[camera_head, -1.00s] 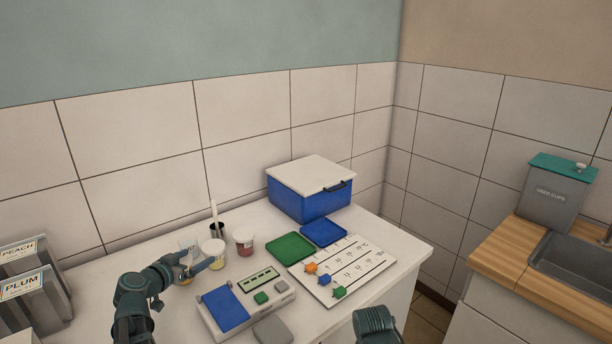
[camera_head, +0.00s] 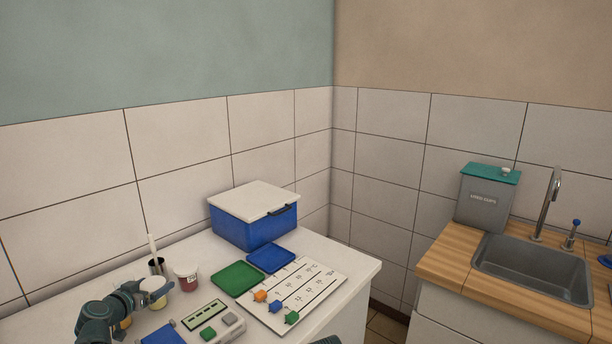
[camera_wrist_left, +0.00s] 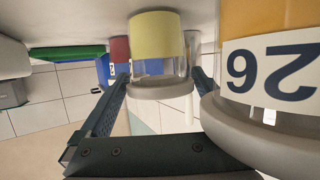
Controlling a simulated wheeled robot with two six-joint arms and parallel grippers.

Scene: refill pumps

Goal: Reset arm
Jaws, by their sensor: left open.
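My left gripper (camera_head: 143,297) comes in low at the left of the head view, beside the small cups on the white counter. It is open. In the left wrist view, which looks upside down, its two dark fingers (camera_wrist_left: 150,108) stand apart with a yellow-filled cup (camera_wrist_left: 155,38) in line between them; I cannot tell whether they touch it. That yellow cup (camera_head: 155,288) is partly covered by the gripper in the head view. An orange cup marked 26 (camera_wrist_left: 270,65) is very close on the right in the wrist view.
A green tray (camera_head: 238,278), blue tray (camera_head: 270,258), marked board (camera_head: 318,283), scale-like device (camera_head: 205,316) and blue box (camera_head: 245,228) fill the right. A sink (camera_head: 535,270) lies farther right.

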